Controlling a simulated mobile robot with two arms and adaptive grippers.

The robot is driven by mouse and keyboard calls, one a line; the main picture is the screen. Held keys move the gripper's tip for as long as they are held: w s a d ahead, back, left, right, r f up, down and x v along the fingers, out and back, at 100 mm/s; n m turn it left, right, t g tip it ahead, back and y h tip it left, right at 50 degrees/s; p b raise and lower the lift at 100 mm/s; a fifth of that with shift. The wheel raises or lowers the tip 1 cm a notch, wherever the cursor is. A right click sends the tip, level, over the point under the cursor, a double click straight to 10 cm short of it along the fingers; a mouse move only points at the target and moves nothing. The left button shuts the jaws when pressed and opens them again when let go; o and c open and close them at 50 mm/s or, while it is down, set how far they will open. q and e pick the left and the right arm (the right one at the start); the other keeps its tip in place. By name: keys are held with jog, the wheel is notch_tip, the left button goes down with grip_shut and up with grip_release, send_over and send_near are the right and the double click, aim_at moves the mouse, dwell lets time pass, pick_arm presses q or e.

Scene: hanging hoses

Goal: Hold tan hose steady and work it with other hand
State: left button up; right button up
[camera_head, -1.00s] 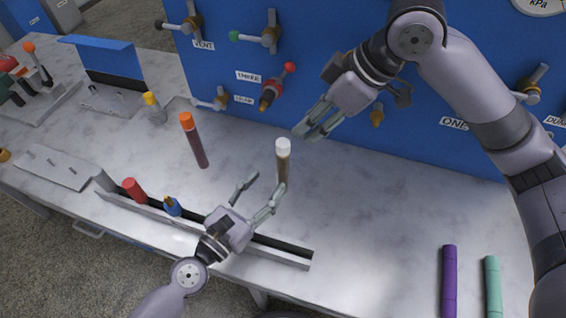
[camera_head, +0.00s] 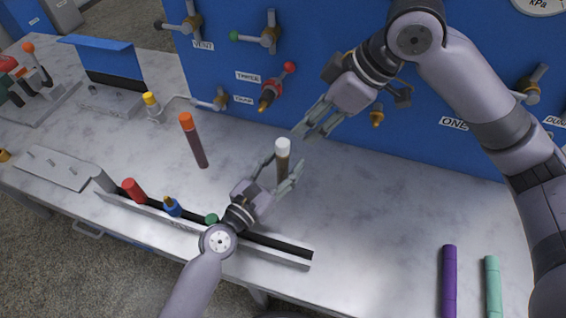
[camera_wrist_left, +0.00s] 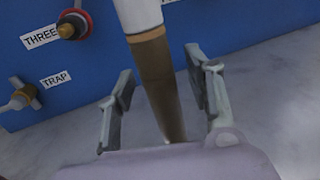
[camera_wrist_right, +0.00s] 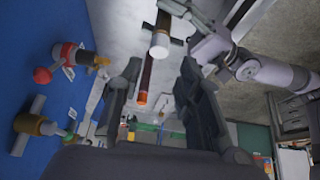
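The tan hose (camera_head: 283,165) with a white end stands near the middle of the bench. In the left wrist view the tan hose (camera_wrist_left: 158,75) runs between the two fingers of my left gripper (camera_wrist_left: 160,85), with visible gaps at both sides. My left gripper (camera_head: 282,175) is open around the hose. My right gripper (camera_head: 315,120) is open and empty, higher up and close behind the white end. In the right wrist view the tan hose's white end (camera_wrist_right: 160,44) shows beyond the open fingers of my right gripper (camera_wrist_right: 159,68).
A dark red hose (camera_head: 196,145) with an orange end stands to the left. A long rail (camera_head: 290,252) along the front edge holds red, blue and green ends. A blue panel (camera_head: 330,40) with valves rises behind. Purple (camera_head: 449,280) and mint (camera_head: 492,285) hoses are at the right.

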aim_at(282, 142)
pick_arm(q)
grip_shut()
pick_arm(e)
jog(key=shift+o, duration=1.2)
jog(key=shift+a+r, duration=0.1)
jog(key=shift+a, duration=0.1)
jog(key=shift+o, duration=0.4)
jog(key=a+h, duration=0.1)
jog(key=w+a+r+g+h, duration=0.1)
jog(key=a+h, duration=0.1)
jog(key=a+r+h, duration=0.1)
jog(key=shift+w+a+r+g, duration=0.2)
jog(key=shift+w+a+g, duration=0.1)
jog(key=shift+a+g, duration=0.1)
jog(key=shift+h, duration=0.8)
notch_tip(282, 142, down, 11)
jog(key=shift+w+a+f, duration=0.1)
jog(key=shift+a, duration=0.05)
jog(key=shift+c, duration=0.3)
grip_shut()
